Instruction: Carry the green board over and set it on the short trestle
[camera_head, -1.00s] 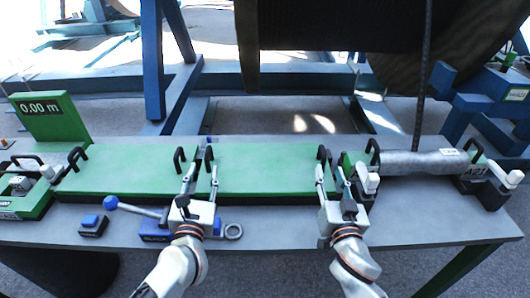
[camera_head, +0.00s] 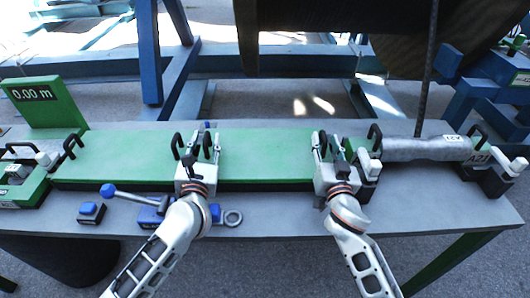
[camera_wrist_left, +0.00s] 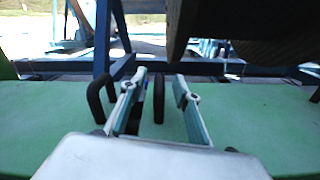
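Two flat green boards lie end to end on the grey table, a left board (camera_head: 125,160) and a right board (camera_head: 265,155), each with black loop handles. My left gripper (camera_head: 202,150) is open at the left end of the right board. In the left wrist view, one black handle (camera_wrist_left: 158,100) stands between its fingers (camera_wrist_left: 160,95); the neighbouring board's handle (camera_wrist_left: 98,98) is outside the left finger. My right gripper (camera_head: 325,147) is at the right board's right end, its fingers apparently apart around that handle. I cannot pick out a short trestle.
A 0.00 m display (camera_head: 45,103) and a green clamp unit (camera_head: 22,180) are at left. A blue-handled lever (camera_head: 125,195), a blue button box (camera_head: 91,212) and a ring (camera_head: 233,218) lie in front. A grey cylinder (camera_head: 425,148) lies right. A large dark reel (camera_head: 330,35) stands behind.

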